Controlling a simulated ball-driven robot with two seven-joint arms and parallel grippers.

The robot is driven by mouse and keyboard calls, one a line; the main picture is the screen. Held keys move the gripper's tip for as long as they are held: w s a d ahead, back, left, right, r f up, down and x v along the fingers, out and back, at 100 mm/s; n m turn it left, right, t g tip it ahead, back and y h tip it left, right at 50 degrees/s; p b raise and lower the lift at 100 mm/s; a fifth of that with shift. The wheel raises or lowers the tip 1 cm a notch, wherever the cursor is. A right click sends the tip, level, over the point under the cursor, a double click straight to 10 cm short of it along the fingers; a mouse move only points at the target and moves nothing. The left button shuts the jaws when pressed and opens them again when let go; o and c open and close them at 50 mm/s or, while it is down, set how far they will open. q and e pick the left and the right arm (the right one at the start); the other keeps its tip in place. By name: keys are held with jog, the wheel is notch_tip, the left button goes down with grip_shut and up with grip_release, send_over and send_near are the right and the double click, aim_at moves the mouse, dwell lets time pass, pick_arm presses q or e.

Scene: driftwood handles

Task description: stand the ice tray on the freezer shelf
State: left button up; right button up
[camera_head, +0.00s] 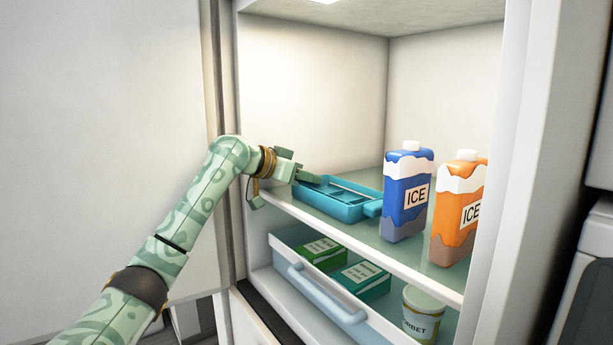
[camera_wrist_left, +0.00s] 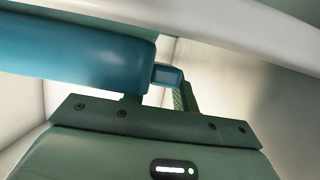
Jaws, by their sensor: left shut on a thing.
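The ice tray (camera_head: 338,209) is a shallow turquoise tray with a raised rim and a tab at its right end. It is inside the freezer, level or nearly so, at the left of the freezer shelf (camera_head: 400,256). I cannot tell whether its underside touches the shelf. My left gripper (camera_head: 308,178) is shut on the tray's left end. In the left wrist view the tray (camera_wrist_left: 75,62) shows as a blue-green band at the jaws (camera_wrist_left: 163,92). My right gripper is out of view.
A blue ICE carton (camera_head: 396,195) stands just right of the tray, and an orange ICE carton (camera_head: 455,215) stands beyond it. Below, an open drawer (camera_head: 320,296) holds a green box (camera_head: 322,250), a teal box (camera_head: 362,280) and a sorbet tub (camera_head: 422,312). Shelf behind the tray looks clear.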

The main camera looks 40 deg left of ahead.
pick_arm(q)
jog(key=shift+s, duration=0.35)
jog(key=o, duration=0.9)
jog(key=shift+o, duration=0.4)
jog(key=shift+w, duration=0.2)
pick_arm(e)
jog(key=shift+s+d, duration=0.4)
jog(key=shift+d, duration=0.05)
pick_arm(q)
jog(key=b+v, duration=0.3)
jog(key=v, duration=0.9)
jog(key=shift+b, duration=0.4)
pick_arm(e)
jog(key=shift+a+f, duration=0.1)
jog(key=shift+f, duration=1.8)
pick_arm(q)
jog(key=shift+r, duration=0.1)
jog(key=shift+s, duration=0.1)
